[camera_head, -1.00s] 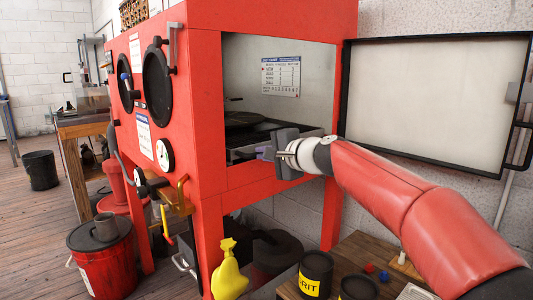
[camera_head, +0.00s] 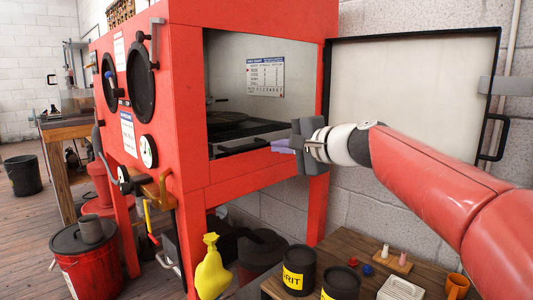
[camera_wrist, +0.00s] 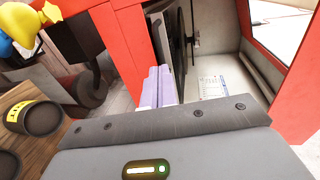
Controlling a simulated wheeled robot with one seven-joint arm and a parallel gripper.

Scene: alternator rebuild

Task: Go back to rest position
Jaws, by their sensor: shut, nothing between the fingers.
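My gripper (camera_head: 284,146) is at the end of my red and white arm, just outside the open side of the red blast cabinet (camera_head: 185,90). Its pale purple fingers point toward the cabinet opening. In the wrist view the fingers of my gripper (camera_wrist: 158,88) lie together, with nothing between them. The cabinet's side door (camera_head: 410,100) stands wide open to the right, behind my arm. A settings chart (camera_head: 265,77) hangs on the inside back wall.
A wooden table (camera_head: 345,258) below my arm bears black grit cans (camera_head: 299,270), small coloured parts and an orange cup (camera_head: 457,286). A red bucket (camera_head: 95,270) stands on the floor at left.

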